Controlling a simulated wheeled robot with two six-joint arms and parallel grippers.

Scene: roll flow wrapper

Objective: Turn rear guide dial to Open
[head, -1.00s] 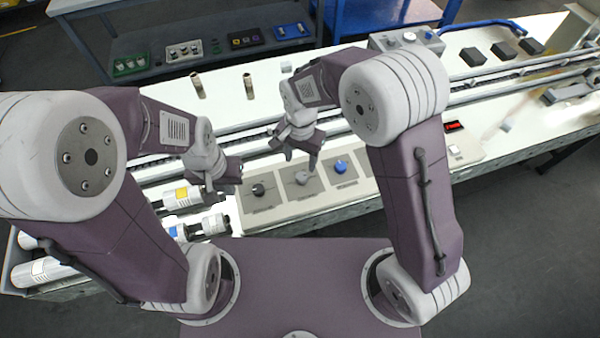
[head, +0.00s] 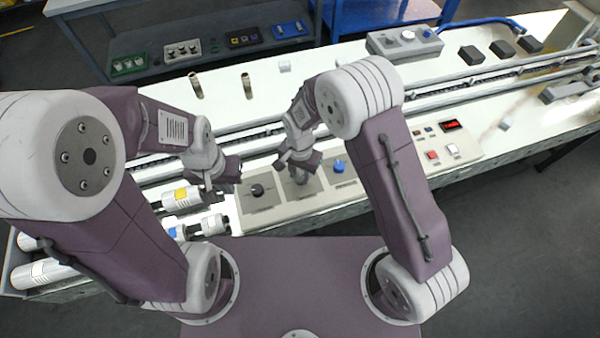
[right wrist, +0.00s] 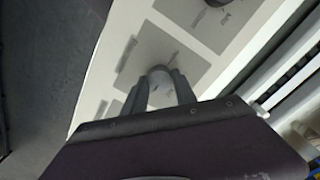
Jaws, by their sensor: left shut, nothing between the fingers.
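A light control panel on the near side of the table has a row of dials on grey plates: a black dial (head: 257,190), a grey dial (right wrist: 159,72) and a blue dial (head: 339,166). Their labels are too small to read, so I cannot tell which is the rear guide dial. My right gripper (head: 299,178) is down at the middle, grey dial. In the right wrist view its fingers (right wrist: 161,77) lie on either side of that dial; whether they press on it is unclear. My left gripper (head: 222,187) is shut and empty, left of the black dial.
White cylinders (head: 188,197) lie left of the panel, near my left gripper. Rails (head: 440,98) run along the table behind the panel. Red and white buttons (head: 432,155) sit at the panel's right. Another dial box (head: 405,45) and black blocks (head: 472,55) stand further back.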

